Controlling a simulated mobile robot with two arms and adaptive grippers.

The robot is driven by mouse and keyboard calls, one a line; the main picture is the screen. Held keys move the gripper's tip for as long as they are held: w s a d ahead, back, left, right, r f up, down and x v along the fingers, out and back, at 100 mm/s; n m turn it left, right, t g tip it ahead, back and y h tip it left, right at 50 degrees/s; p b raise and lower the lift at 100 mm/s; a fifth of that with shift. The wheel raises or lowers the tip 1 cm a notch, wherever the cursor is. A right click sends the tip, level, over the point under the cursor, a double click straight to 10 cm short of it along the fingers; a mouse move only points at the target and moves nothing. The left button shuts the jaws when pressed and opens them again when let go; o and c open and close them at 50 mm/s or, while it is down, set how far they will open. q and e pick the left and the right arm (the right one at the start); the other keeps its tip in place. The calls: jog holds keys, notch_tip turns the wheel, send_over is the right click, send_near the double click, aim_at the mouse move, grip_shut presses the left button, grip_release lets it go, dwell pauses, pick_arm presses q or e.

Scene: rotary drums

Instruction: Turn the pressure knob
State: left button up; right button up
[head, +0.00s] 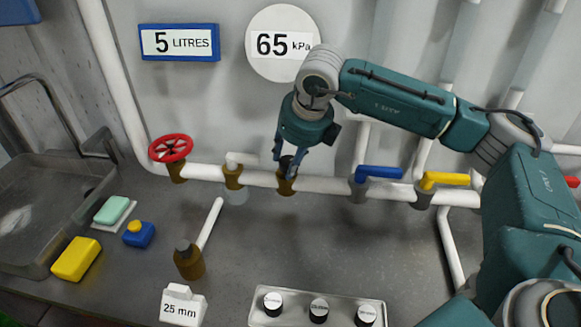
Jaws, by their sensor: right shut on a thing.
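My right gripper (284,155) reaches down to the white pipe from the upper right and is shut on a small dark knob (287,165). The knob sits on top of a brass fitting (285,186) on the pipe. The fingers partly hide the knob, so its marking cannot be read. Above, a round white sign (262,62) on the wall reads 65 kPa. My left gripper is not in view.
Along the pipe (325,184) are a red handwheel (170,148), a blue lever (380,172) and a yellow lever (444,180). A panel (340,310) with three black knobs is in front. A sink (50,200), soap and a sponge (76,258) are at left.

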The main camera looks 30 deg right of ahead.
jog(key=shift+w+d+r, duration=0.1)
jog(key=shift+w+r, duration=0.25)
jog(key=shift+r, duration=0.1)
jog(key=o, duration=0.9)
jog(key=shift+o, duration=1)
jog(key=shift+f, duration=0.2)
jog(key=v, duration=1.2)
